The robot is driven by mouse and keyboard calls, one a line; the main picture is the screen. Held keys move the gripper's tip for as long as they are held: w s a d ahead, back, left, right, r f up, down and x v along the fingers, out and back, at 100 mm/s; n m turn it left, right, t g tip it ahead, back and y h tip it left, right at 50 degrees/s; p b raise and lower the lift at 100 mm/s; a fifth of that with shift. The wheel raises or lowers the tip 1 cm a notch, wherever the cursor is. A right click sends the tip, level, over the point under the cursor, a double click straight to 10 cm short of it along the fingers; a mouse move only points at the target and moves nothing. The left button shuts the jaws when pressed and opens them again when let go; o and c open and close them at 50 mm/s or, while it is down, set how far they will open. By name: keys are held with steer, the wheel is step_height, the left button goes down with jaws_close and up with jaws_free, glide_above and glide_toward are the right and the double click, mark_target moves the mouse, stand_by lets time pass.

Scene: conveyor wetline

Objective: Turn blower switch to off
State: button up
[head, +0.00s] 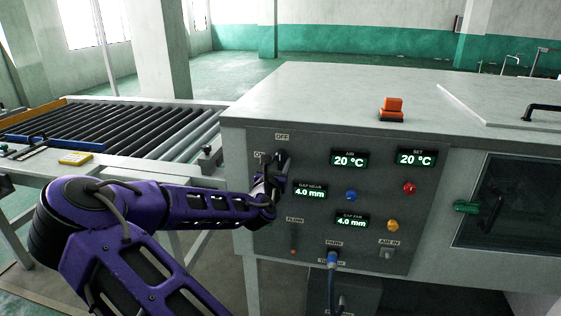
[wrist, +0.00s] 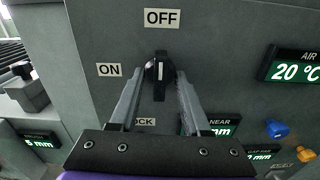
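The blower switch is a black rotary knob (wrist: 159,78) on the grey control panel. Its handle stands vertical, with the white mark upright under the OFF label (wrist: 163,18). The ON label (wrist: 109,70) is to its left. A label below, ending in "OCK" (wrist: 145,122), is partly hidden by my gripper. My gripper (wrist: 164,74) has one finger on each side of the knob, with visible gaps beside the narrow handle; I cannot tell whether either finger touches the knob. In the head view my gripper (head: 273,168) is at the panel's upper left and hides much of the switch.
Displays (head: 350,159) and coloured buttons (head: 409,188) are right of the switch. A roller conveyor (head: 130,122) lies to the left. A blue plug with a cable (head: 333,259) is low on the panel. An orange device (head: 392,109) sits on top of the machine.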

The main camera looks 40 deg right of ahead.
steer(key=v, duration=0.7)
stand_by(0.6)
stand_by(0.4)
